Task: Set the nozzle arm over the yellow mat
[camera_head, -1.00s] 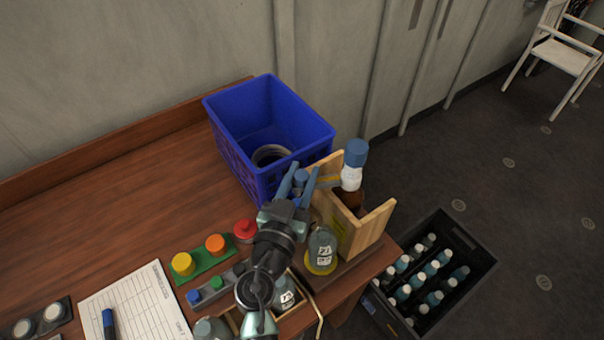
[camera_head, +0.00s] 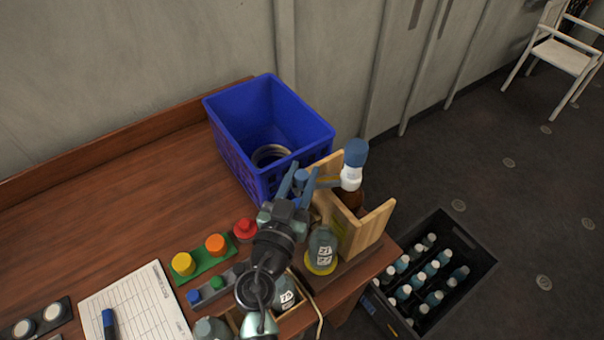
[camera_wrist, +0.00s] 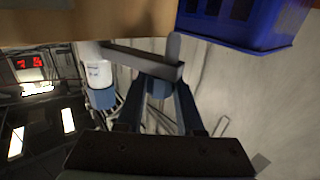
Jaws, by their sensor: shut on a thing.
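My gripper (camera_head: 301,184) is shut on a blue knob (camera_wrist: 158,87) on the nozzle arm (camera_wrist: 140,60). The nozzle arm also shows in the head view (camera_head: 328,182), a short bar reaching left from a white collar (camera_head: 350,178) with a blue cap (camera_head: 355,152) on a brown bottle. The bottle is partly hidden by a wooden stand (camera_head: 372,228). The yellow mat (camera_head: 318,269) is a round disc at the foot of the stand, with a clear labelled bottle (camera_head: 322,243) standing on it. The bar's free end is beside the blue crate, away from above the mat.
A blue crate (camera_head: 230,150) holding dark rings stands close behind my gripper. A red button (camera_head: 245,229), a green block with yellow and orange knobs (camera_head: 208,258) and a paper sheet (camera_head: 150,310) lie left. A black crate of bottles (camera_head: 478,255) is on the floor.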

